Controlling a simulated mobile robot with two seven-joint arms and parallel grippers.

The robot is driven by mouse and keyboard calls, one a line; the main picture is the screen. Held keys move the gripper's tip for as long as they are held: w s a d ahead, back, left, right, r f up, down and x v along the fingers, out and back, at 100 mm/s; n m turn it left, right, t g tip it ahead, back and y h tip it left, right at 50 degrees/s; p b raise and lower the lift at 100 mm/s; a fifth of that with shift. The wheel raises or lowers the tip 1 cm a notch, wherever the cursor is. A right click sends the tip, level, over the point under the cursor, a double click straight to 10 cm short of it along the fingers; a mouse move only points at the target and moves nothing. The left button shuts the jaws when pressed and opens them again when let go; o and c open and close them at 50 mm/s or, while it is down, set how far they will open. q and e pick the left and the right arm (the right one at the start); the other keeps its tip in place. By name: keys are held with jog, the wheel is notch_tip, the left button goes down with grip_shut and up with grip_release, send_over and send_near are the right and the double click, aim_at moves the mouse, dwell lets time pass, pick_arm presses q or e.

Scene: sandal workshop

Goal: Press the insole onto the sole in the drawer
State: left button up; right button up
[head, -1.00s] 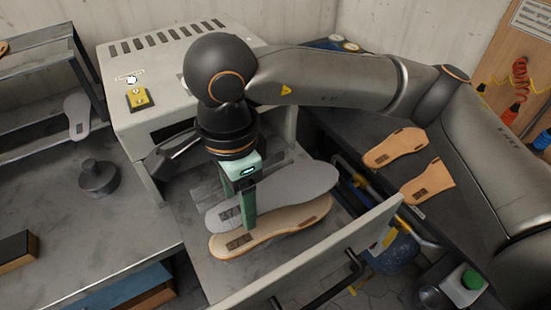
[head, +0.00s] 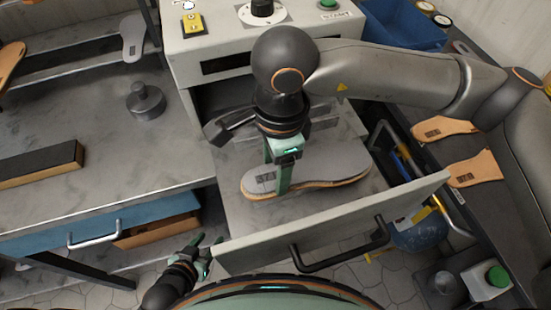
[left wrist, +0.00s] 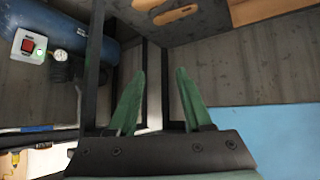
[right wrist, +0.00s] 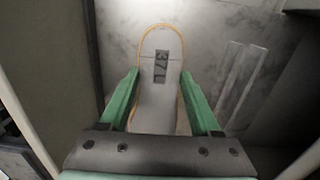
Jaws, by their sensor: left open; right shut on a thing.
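The grey insole (head: 318,166) lies over the tan sole (head: 325,185) in the open drawer (head: 238,216), with the two outlines nearly aligned. A thin tan rim of the sole shows around the insole in the right wrist view, where the insole (right wrist: 158,100) carries a dark "37L" label. My right gripper (head: 282,188) is shut across the insole's width, one finger on each side. I cannot tell whether a small gap is left between insole and sole. My left gripper (head: 207,256) is open and empty, low in front of the bench, left of the drawer front.
The press housing (head: 225,65) stands behind the drawer. The drawer front and its black handle (head: 340,252) face me. Two tan pieces (head: 445,130) lie on the right-hand bench. A blue drawer (head: 115,222) and a round dark weight (head: 145,101) are at the left.

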dwell(0.7)
jog(key=shift+b, duration=0.45)
jog(key=shift+f+b, duration=0.25)
jog(key=shift+b, duration=0.25)
jog(key=o, duration=1.4)
jog(key=shift+r, duration=0.1)
jog(key=r, duration=1.2)
jog(key=shift+w+d+r+b, duration=0.15)
jog(key=shift+d+r+b, duration=0.1)
jog(key=shift+b, duration=0.1)
